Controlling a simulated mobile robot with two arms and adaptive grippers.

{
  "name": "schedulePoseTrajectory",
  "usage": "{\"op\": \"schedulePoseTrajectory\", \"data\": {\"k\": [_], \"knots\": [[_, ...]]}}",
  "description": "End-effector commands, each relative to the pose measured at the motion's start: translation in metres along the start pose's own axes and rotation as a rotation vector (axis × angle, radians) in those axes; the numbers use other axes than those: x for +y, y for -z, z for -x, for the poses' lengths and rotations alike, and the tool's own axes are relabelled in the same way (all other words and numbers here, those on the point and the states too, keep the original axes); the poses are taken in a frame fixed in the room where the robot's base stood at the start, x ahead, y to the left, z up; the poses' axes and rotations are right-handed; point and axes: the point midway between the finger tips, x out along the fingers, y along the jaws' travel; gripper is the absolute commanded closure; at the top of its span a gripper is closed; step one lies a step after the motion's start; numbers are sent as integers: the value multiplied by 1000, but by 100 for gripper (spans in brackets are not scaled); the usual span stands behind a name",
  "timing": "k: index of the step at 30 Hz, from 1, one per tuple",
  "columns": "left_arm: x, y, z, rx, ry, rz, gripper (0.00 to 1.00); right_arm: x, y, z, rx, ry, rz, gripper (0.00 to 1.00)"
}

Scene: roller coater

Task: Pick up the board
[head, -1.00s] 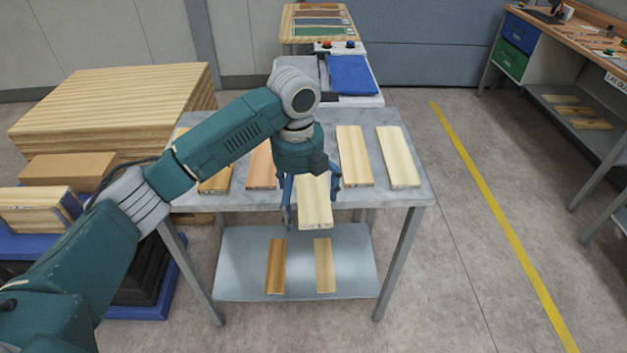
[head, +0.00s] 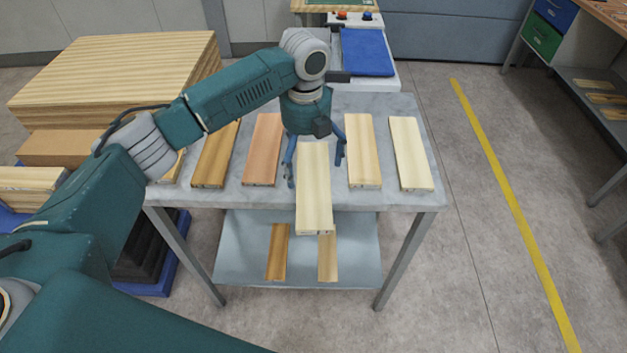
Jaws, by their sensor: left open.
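A pale wooden board (head: 314,195) lies in the middle of the table's row, with its near end jutting out past the front edge. My left gripper (head: 315,172) is open above the board, with one blue finger to each side of it. The fingers look apart from the board, though their exact height is hard to judge. My right gripper is not in view.
On the grey table (head: 400,203) are a reddish board (head: 264,150) and a brown board (head: 216,155) to the left, and two pale boards (head: 362,150) (head: 410,153) to the right. Two boards lie on the lower shelf (head: 355,255). Stacked wood (head: 110,75) stands left.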

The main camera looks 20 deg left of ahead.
Motion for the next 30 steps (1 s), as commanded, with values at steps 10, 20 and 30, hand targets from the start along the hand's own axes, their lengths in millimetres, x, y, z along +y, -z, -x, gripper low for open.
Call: {"op": "schedulePoseTrajectory", "data": {"k": [10, 20, 30], "knots": [[3, 7, -41, 3, -2, 0, 0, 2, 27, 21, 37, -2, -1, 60], [3, 6, -55, -2, 0, 0, 0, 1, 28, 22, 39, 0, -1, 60], [3, 6, -54, -2, 1, 0, 47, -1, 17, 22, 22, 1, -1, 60]]}}
